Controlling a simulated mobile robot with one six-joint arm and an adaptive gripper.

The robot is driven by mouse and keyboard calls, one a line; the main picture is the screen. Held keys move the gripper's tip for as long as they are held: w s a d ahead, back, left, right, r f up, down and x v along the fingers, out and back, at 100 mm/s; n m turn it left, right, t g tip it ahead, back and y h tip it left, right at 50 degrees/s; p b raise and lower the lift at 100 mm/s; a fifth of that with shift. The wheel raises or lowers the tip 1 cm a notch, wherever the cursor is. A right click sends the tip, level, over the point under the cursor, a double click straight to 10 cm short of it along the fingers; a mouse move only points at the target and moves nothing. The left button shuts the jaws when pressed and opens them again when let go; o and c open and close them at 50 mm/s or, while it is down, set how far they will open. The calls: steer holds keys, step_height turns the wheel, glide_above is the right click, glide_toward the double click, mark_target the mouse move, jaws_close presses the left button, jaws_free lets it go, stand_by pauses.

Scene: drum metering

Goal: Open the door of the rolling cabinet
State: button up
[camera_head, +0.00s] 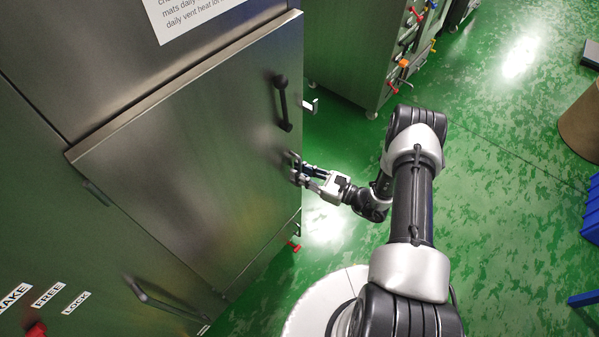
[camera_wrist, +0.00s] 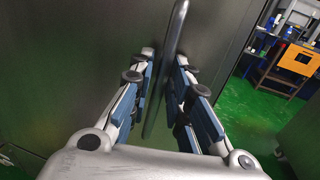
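The steel cabinet door (camera_head: 190,150) looks closed, its face flat with no visible gap. A dark upright bar handle (camera_head: 283,104) stands out from it near its right edge. My gripper (camera_head: 296,166) is at the door's right edge, lower in the picture than the handle. In the wrist view my gripper (camera_wrist: 164,85) has its two blue-padded fingers apart. A grey bar handle (camera_wrist: 176,35) runs between them in the picture, nearer the right finger. I cannot tell whether it touches a finger or how deep it sits between them.
A second bar handle (camera_head: 160,302) is at the lower left, near BRAKE, FREE and LOCK labels (camera_head: 46,295). Another cabinet (camera_head: 352,45) with coloured fittings stands behind. A brown round container (camera_head: 582,125) and blue bin (camera_head: 592,212) are at the right. Green floor (camera_head: 500,170) is clear between.

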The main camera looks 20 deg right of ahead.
steer(key=shift+w+a, duration=0.15)
jaws_close()
stand_by(0.6)
